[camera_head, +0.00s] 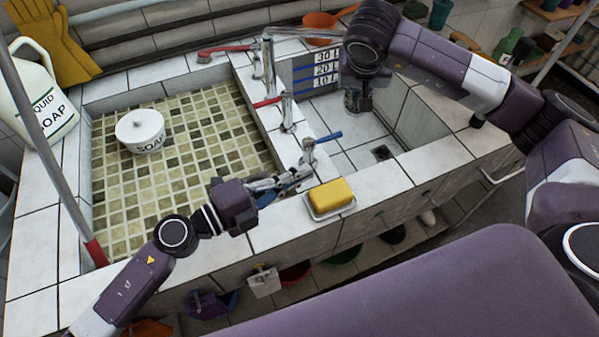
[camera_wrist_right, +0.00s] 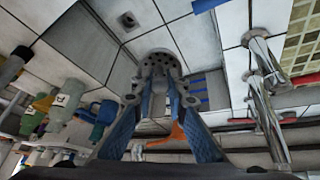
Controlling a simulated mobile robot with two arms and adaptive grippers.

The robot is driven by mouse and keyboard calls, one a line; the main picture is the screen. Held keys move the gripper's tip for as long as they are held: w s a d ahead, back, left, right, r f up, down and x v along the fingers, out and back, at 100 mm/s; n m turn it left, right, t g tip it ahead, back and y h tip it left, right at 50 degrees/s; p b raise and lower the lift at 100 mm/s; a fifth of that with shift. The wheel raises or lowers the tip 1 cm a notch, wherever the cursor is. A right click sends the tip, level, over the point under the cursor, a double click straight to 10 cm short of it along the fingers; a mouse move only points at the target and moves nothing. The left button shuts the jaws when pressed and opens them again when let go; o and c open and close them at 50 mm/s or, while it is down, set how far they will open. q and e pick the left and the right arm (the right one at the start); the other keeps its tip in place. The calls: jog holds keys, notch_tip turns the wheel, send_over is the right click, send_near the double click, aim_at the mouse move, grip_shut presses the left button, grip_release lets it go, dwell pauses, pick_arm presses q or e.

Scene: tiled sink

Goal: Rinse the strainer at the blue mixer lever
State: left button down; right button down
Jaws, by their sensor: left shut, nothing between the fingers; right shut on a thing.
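The blue mixer lever (camera_head: 328,137) sits on a chrome tap on the wall between the two basins. Blue also shows at the top edge of the right wrist view (camera_wrist_right: 207,4). My left gripper (camera_head: 302,173) is shut and empty, close to the base of that tap; I cannot tell whether it touches it. My right gripper (camera_head: 360,106) is over the right basin, left of its right wall. In the right wrist view its blue-padded fingers are shut on the grey strainer (camera_wrist_right: 160,66), a round perforated piece. The strainer is hard to make out in the head view. No running water is visible.
A red-levered tap (camera_head: 287,112) and a taller tap (camera_head: 268,62) stand on the same divider. A yellow sponge (camera_head: 331,194) lies on a dish at the front ledge. A soap pot (camera_head: 140,131) stands in the tiled left basin. The right basin has a drain (camera_head: 381,153).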

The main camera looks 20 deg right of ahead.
aim_at(359, 96)
jog(key=shift+s+a+r+p, duration=0.4)
jog(key=shift+s+a+r, duration=0.15)
jog(key=shift+s+r, duration=0.3)
jog(key=shift+s+a+r+p, duration=0.4)
jog(key=shift+s+a+r, duration=0.1)
jog(key=shift+s+r, duration=0.3)
jog(key=shift+s+f, duration=0.1)
jog(key=shift+f, duration=0.05)
